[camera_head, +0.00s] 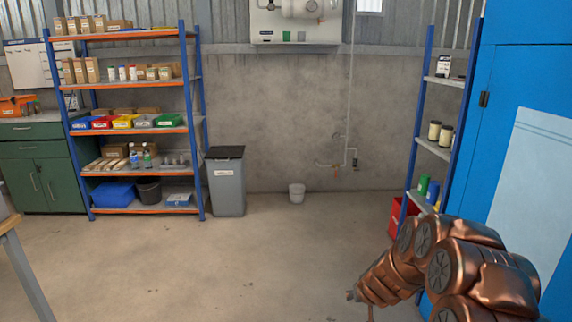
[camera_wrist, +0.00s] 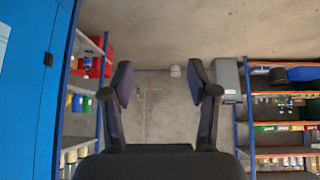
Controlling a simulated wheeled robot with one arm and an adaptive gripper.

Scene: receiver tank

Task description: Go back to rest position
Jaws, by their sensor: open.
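My gripper (camera_wrist: 160,78) is open and empty in the wrist view, with its two dark fingers spread apart and nothing between them but the far wall and floor. The wrist picture is upside down, with the floor at the top. In the head view my copper-coloured arm is folded at the lower right, in front of the blue cabinet (camera_head: 535,150); the gripper itself is mostly hidden there. The white receiver tank (camera_head: 300,8) is mounted high on the back wall, cut off by the top edge.
An orange-and-blue shelf (camera_head: 130,130) with boxes and bins stands at left, beside a grey bin (camera_head: 226,185). A narrow shelf (camera_head: 433,148) and red crate (camera_head: 397,212) are near my arm. The middle floor is clear.

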